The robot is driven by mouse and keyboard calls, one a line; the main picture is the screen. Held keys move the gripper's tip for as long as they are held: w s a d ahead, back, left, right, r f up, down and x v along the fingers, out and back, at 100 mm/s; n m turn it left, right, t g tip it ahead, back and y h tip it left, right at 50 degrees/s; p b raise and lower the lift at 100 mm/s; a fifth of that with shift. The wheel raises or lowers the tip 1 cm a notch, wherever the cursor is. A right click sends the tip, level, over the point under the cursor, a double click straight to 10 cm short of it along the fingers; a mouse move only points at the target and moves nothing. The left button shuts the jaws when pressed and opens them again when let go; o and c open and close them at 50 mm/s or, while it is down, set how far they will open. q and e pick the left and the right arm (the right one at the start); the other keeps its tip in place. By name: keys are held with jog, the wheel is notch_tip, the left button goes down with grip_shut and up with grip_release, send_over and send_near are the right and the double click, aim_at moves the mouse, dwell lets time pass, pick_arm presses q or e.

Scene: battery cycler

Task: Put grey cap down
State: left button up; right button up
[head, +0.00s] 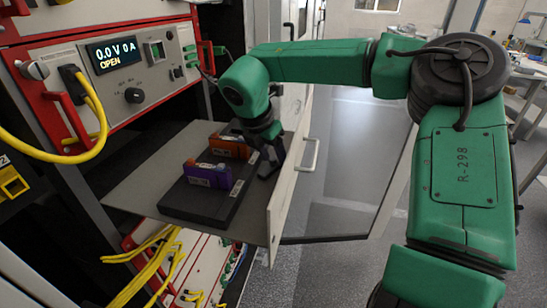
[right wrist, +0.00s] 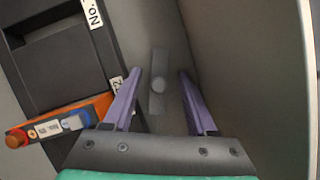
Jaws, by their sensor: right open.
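In the head view my right gripper (head: 268,172) is low at the right side of the holder; the cap cannot be made out there. My left gripper is not in view.
The black holder (head: 228,208) carries a purple battery (head: 205,175) and an orange battery (head: 230,147), which also shows in the right wrist view (right wrist: 60,125). An upright panel (head: 283,195) edges the shelf (head: 135,190) on the right. Yellow cables (head: 95,110) hang from the cycler at left.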

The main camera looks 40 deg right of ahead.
jog(key=w+b+v, duration=0.1)
jog(key=b+v, duration=0.1)
jog(key=v, duration=0.9)
jog(key=shift+s+r, duration=0.25)
jog(key=shift+s, duration=0.25)
jog(key=shift+a, duration=0.1)
